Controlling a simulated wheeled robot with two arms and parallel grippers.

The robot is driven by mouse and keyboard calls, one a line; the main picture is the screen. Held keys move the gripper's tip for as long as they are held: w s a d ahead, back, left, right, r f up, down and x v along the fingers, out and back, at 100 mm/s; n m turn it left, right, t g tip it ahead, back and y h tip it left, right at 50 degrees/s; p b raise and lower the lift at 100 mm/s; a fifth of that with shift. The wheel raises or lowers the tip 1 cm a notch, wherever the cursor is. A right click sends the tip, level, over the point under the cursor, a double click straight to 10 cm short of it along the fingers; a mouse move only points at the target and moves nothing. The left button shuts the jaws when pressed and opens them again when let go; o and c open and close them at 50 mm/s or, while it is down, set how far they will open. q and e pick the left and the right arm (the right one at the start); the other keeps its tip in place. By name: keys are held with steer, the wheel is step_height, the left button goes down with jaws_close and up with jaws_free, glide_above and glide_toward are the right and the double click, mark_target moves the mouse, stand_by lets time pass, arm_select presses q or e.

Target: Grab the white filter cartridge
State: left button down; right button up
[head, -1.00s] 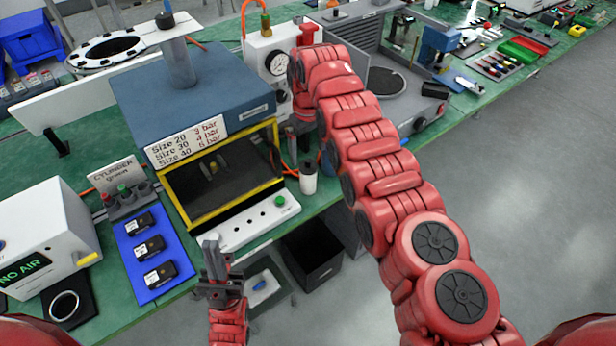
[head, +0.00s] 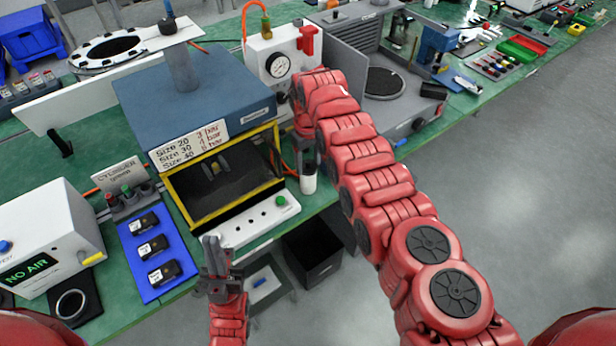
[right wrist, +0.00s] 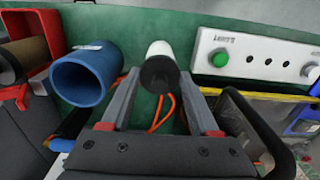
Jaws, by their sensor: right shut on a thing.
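The white filter cartridge (head: 308,184) is a small white cylinder with a dark top, upright near the green bench's front edge, right of the white button strip. In the right wrist view the white cartridge (right wrist: 160,50) shows its dark end between the fingers. My right gripper (head: 307,163) points down and is shut on the cartridge. It also shows in the right wrist view (right wrist: 158,88). Whether the cartridge still touches the bench I cannot tell. My left gripper (head: 214,255) is in front of the bench, apart from the cartridge, with its jaw gap unclear.
A blue cup (right wrist: 88,76) stands beside the cartridge in the right wrist view. The yellow-framed test chamber (head: 225,178) and white button strip (head: 252,222) are to the left. A gauge box (head: 280,62) stands behind. A black bin (head: 313,252) is below the edge.

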jaws_close()
steer(key=shift+r, duration=0.15)
